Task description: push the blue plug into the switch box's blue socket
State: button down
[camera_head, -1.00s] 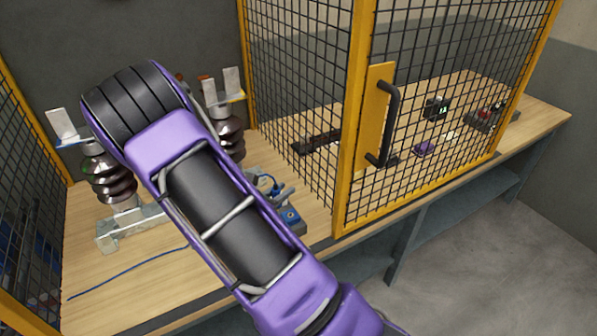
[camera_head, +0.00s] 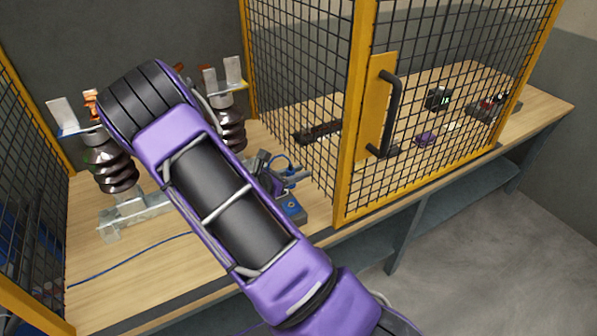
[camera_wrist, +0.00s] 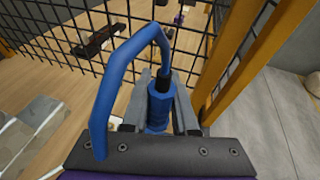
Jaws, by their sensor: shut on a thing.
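My gripper (camera_wrist: 160,92) is shut on the blue plug (camera_wrist: 158,108), its grey fingers on either side of it. A blue cable (camera_wrist: 118,75) loops from the plug's black neck to the left in the wrist view. In the head view the gripper (camera_head: 277,178) shows small beyond my purple arm, with the blue cable (camera_head: 284,160) arched above it. A dark box with a blue top, seemingly the switch box (camera_head: 292,208), sits on the bench just below the gripper. The plug looks apart from it. My arm hides part of this area, and the socket opening cannot be made out.
An orange-framed mesh door (camera_head: 352,120) with a black handle stands close right of the gripper. Brown insulators (camera_head: 115,165) on a metal base stand to the left. A blue cable (camera_head: 130,260) lies on the wooden bench. Bare bench (camera_head: 150,285) shows at the front left.

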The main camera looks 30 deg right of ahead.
jog(key=shift+f+b, duration=1.6)
jog(key=shift+f, duration=0.75)
jog(key=shift+f+b, duration=1.2)
jog(key=shift+f, duration=0.3)
jog(key=c, duration=0.6)
grip_release()
jog(key=shift+r, duration=0.1)
jog(key=p+v, duration=0.1)
jog(key=v, duration=1.6)
jog(key=shift+a, duration=0.2)
jog(key=shift+r, duration=0.15)
